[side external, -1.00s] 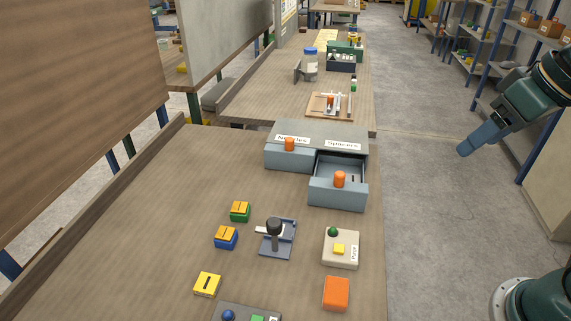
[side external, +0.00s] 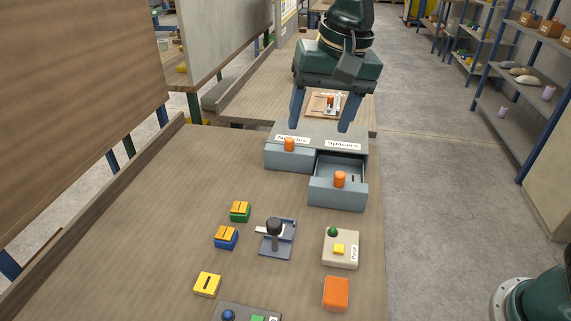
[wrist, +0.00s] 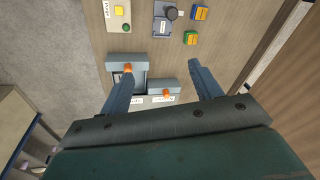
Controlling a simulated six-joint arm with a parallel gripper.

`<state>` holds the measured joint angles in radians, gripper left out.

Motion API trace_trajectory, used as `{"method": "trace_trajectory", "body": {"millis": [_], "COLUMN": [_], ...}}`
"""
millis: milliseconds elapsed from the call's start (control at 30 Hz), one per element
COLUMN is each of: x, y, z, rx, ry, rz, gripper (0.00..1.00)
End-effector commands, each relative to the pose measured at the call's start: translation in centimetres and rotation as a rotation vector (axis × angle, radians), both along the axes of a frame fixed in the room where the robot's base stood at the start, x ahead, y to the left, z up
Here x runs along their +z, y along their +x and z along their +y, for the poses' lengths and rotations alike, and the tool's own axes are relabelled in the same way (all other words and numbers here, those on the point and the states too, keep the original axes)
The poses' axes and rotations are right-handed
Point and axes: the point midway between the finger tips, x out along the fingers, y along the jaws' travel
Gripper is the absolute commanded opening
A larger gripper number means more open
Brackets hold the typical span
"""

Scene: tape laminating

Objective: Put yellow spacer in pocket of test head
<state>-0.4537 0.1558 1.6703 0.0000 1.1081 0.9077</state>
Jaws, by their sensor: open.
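My gripper (side external: 319,128) is open and empty above the back of the drawer unit, its two blue fingers spread and pointing down. In the wrist view, my gripper (wrist: 160,74) has its fingers on either side of the drawers. The drawer labelled Spacers (side external: 338,196) stands pulled open; a small dark mark or part shows inside, too small to tell. A yellow block with a dark slot (side external: 207,284) lies at the front left; I cannot tell whether it is the yellow spacer. A blue-grey fixture with a black knob (side external: 277,240) stands mid-table; I cannot tell whether it is the test head.
The Nozzles drawer (side external: 288,158) is shut. A green block (side external: 240,212) and a blue block (side external: 226,238) have yellow-orange tops. A Purge box (side external: 341,249) and an orange block (side external: 336,293) stand at the right edge. The table's left side is clear.

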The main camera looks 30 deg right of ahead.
Motion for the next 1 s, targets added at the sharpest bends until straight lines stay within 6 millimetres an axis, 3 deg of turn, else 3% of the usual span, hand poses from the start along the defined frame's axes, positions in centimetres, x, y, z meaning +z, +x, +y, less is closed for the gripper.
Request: {"method": "trace_trajectory", "body": {"millis": [300, 700, 900, 1000], "x": [-4.2, -11.4, -14.2, -14.8], "y": [3.0, 3.6, 3.0, 2.8], "z": [8.5, 18.8, 22.0, 22.7], "rx": [-0.112, -0.261, -0.313, -0.327], "ry": [-0.004, -0.037, -0.054, -0.058], "rz": [0.088, 0.173, 0.194, 0.198], "gripper": [0.64, 0.64, 0.64, 0.64]}}
